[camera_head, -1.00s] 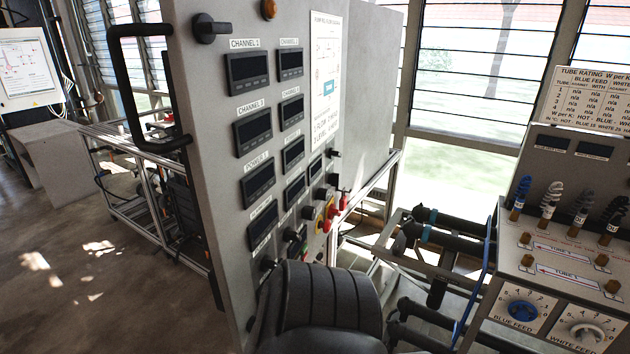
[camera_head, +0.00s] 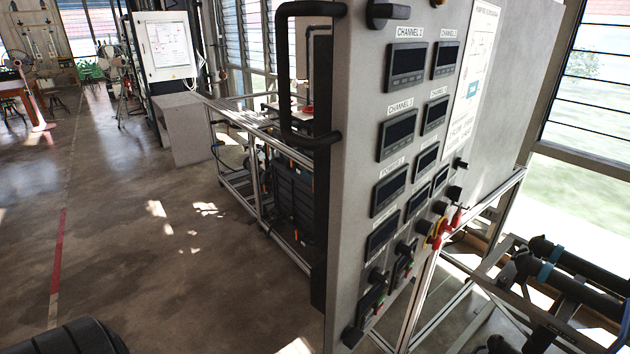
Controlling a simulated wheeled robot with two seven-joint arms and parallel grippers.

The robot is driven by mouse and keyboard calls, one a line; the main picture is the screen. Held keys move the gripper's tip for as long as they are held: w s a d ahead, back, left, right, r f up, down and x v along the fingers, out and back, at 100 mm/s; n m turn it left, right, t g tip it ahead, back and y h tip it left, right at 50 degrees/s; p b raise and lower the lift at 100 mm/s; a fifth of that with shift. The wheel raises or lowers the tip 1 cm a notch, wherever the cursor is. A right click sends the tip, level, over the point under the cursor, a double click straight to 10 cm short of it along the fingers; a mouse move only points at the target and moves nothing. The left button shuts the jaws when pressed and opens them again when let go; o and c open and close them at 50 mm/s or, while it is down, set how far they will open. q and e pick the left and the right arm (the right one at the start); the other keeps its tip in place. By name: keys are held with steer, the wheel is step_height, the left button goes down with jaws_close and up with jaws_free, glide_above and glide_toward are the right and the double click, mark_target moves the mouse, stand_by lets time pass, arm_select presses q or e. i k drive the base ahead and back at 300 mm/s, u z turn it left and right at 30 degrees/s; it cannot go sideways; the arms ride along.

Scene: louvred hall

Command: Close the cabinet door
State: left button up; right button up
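A tall grey cabinet panel (camera_head: 355,170) with channel displays, knobs and switches stands close in front of me, right of centre. A black bar handle (camera_head: 287,80) is on its left edge. A grey cabinet side (camera_head: 522,90) continues behind it to the right. I cannot tell from this angle whether this panel is a door standing open. A smaller white cabinet (camera_head: 165,48) with a diagram on its front is at the back left; how its door sits is too small to tell. Neither gripper is in view. A black ribbed part of mine (camera_head: 70,340) shows at the bottom left.
A metal frame rack (camera_head: 255,130) with dark equipment stands behind the panel on the left. A grey box (camera_head: 185,130) stands beyond it. Black pipes on a frame (camera_head: 570,270) are at the lower right. The concrete floor (camera_head: 130,250) on the left is clear.

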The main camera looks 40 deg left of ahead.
mark_target(352, 104)
steer(key=u, duration=0.4)
steer(key=i, duration=0.5)
steer(key=u, duration=1.05)
steer(key=k, duration=1.05)
steer(key=z, duration=0.7)
